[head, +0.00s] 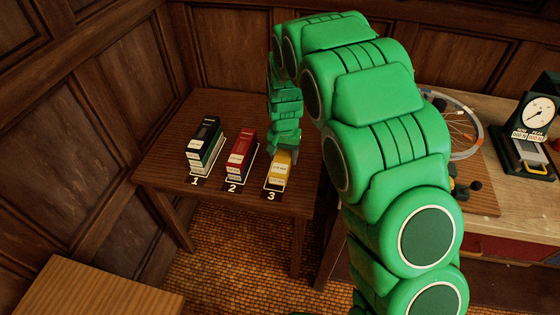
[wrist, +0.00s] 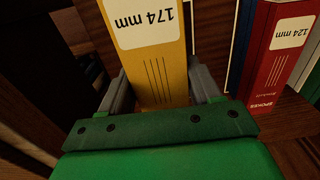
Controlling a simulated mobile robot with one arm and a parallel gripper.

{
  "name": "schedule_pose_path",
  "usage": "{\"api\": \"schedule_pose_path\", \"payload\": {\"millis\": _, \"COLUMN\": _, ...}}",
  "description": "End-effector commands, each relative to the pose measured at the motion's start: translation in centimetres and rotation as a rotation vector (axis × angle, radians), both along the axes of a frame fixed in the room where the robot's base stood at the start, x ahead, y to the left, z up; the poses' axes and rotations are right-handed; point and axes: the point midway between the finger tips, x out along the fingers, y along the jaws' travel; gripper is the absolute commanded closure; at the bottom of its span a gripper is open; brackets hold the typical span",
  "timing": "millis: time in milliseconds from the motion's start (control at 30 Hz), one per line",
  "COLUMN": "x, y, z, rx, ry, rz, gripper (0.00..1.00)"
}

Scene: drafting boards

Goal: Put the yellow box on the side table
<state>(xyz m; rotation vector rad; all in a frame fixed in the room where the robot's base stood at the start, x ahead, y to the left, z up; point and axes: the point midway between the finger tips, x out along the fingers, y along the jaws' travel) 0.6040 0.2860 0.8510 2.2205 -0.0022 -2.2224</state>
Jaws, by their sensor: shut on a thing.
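The yellow box (head: 279,172) is at the spot marked 3 on the dark wooden table (head: 165,150) in the head view. In the wrist view the yellow box (wrist: 155,65) fills the space between the two grey fingers and carries a white "174 mm" label. My gripper (head: 285,152) comes down from above and is shut on the yellow box. The frames do not clearly show whether the box's base touches the table.
A red box (head: 241,153) stands at mark 2 and a dark box (head: 204,143) at mark 1, left of the yellow box. A workbench (head: 510,195) at the right holds a wheel (head: 462,125) and a dial gauge (head: 537,115). A lighter wooden surface (head: 90,290) is at the lower left.

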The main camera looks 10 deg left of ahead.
Motion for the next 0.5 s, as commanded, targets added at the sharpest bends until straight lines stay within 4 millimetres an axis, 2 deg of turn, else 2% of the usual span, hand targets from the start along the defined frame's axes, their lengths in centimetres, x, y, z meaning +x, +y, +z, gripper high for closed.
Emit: {"api": "schedule_pose_path", "payload": {"millis": 500, "x": 3.8, "y": 1.8, "z": -4.6, "rx": -0.001, "ry": 0.0, "rz": 0.001, "gripper": 0.77}}
